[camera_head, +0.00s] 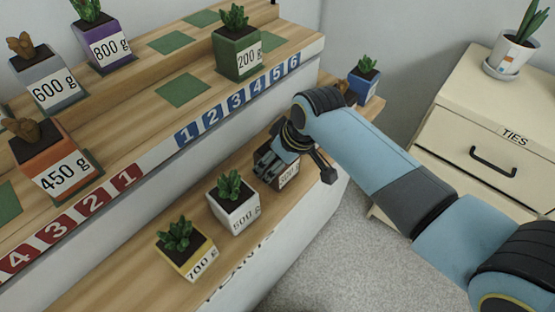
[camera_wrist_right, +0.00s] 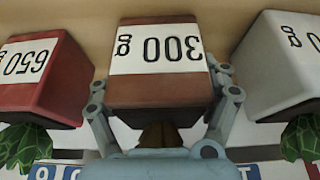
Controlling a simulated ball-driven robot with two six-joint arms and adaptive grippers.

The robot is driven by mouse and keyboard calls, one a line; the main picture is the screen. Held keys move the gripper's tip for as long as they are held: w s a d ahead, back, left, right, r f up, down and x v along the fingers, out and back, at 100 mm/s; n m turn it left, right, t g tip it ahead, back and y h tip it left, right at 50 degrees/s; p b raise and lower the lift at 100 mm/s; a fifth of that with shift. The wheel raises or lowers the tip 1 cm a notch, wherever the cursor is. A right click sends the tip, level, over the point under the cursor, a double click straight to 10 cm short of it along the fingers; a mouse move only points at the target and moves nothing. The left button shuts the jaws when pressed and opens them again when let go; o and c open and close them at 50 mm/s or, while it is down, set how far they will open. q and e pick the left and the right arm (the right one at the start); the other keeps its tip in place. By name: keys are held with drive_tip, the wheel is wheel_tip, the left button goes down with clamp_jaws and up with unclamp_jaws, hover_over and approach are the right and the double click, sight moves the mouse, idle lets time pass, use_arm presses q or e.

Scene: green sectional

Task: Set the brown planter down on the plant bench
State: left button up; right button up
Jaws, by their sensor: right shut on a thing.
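The brown planter (camera_head: 287,176), labelled 300 g, is between the fingers of my right gripper (camera_head: 289,161). In the right wrist view the brown planter (camera_wrist_right: 160,92) shows upside down, with the fingers closed on its two sides. It is at the plant bench (camera_head: 130,277), the lower wooden shelf, in line with the planters there. Its base is on or very near the wood; I cannot tell if it touches. The gripper hides much of it in the head view. My left gripper is not in view.
A white planter (camera_head: 234,206) and a yellow 700 g planter (camera_head: 187,256) stand on the bench. A red 650 g planter (camera_wrist_right: 45,75) is on the other side, close by. A blue planter (camera_head: 363,82) stands at the far end. The upper numbered shelf holds several planters.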

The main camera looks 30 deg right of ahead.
drive_tip(key=o, duration=1.4)
drive_tip(key=p+v, duration=0.1)
drive_tip(key=v, duration=1.1)
drive_tip(key=shift+r+p, duration=0.1)
drive_tip(key=shift+p, duration=0.3)
drive_tip(key=shift+w, duration=0.1)
